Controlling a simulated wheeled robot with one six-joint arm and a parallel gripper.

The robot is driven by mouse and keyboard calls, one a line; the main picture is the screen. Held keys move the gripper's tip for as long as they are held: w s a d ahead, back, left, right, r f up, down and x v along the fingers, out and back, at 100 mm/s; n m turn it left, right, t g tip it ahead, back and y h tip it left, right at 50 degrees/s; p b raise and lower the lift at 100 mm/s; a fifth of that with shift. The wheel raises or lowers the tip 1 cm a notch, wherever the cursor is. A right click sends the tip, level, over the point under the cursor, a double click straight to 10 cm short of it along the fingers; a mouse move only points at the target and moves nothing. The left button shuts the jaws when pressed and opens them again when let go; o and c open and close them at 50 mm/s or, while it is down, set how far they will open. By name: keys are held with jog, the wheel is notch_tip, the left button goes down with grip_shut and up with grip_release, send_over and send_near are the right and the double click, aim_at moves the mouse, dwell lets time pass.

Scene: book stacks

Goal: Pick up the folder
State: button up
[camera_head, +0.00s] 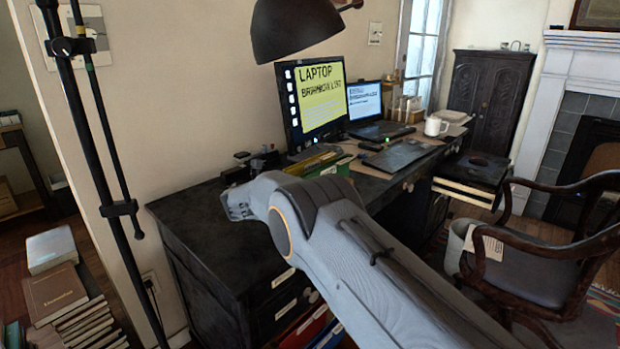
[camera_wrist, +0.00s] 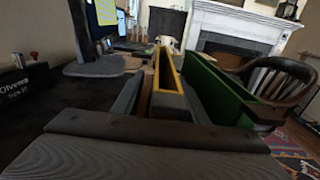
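Upright folders with green and yellow edges (camera_head: 325,160) stand on the black desk, partly hidden behind my arm in the head view. In the wrist view, a yellow-edged folder (camera_wrist: 168,72) rises in the middle, close in front of my gripper (camera_wrist: 158,103). A tall green folder (camera_wrist: 222,90) stands just right of it. Grey and brown pieces flank the yellow one low down, and I cannot tell which are fingers and which are folders or holder. In the head view my arm hides the fingertips. I cannot tell whether anything is held.
The black desk (camera_head: 205,225) carries a monitor (camera_head: 312,100), a laptop (camera_head: 370,108) and a white mug (camera_head: 435,127). A lamp shade (camera_head: 292,28) hangs above. A wooden chair (camera_head: 540,260) stands right. Book stacks (camera_head: 62,290) and a dark stand pole (camera_head: 95,150) are left.

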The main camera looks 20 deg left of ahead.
grip_shut()
